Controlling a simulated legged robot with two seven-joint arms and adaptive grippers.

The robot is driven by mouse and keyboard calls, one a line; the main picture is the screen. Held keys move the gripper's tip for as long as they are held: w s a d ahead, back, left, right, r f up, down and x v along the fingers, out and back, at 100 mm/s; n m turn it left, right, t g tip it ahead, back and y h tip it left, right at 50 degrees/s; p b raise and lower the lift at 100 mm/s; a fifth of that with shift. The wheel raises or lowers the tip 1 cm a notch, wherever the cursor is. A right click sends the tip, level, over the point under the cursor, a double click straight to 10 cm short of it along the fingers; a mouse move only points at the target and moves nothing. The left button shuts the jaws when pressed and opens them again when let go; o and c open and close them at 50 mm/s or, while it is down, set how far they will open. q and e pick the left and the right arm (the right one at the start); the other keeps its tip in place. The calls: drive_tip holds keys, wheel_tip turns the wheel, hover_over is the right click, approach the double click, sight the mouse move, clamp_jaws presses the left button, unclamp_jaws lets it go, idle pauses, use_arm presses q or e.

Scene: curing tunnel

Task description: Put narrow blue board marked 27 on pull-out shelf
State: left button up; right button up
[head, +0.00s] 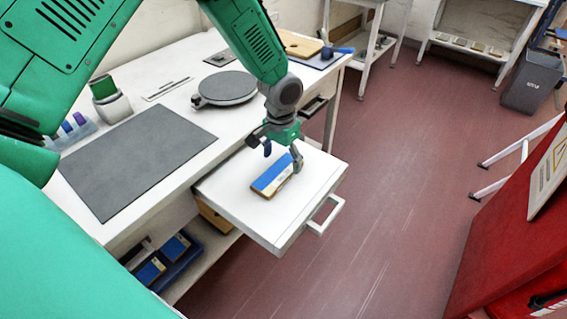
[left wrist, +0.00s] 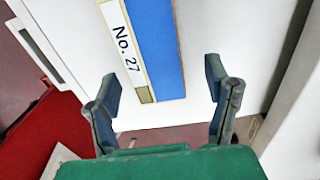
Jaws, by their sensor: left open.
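The narrow blue board (head: 270,183) lies flat on the white pull-out shelf (head: 240,210), which stands out from the bench. In the left wrist view the board (left wrist: 157,45) carries a white label reading "No. 27". My left gripper (head: 283,158) is over the shelf at the board's far end, open and empty. In the left wrist view its two fingers (left wrist: 162,75) appear on either side of the board's end, apart from it. The exact height above the board is hard to tell. My right gripper is not in view.
The bench holds a dark grey mat (head: 135,160), a round grey turntable (head: 228,88) and a green-topped container (head: 108,98). A blue tray (head: 178,268) with similar boards sits on the level below. A red surface (head: 510,220) stands at right. Floor beside the shelf is clear.

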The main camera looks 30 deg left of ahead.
sight(283, 166)
use_arm(q)
wheel_tip(283, 166, up, 10)
drive_tip(key=shift+d+r, duration=0.15)
drive_tip(key=shift+r, duration=0.05)
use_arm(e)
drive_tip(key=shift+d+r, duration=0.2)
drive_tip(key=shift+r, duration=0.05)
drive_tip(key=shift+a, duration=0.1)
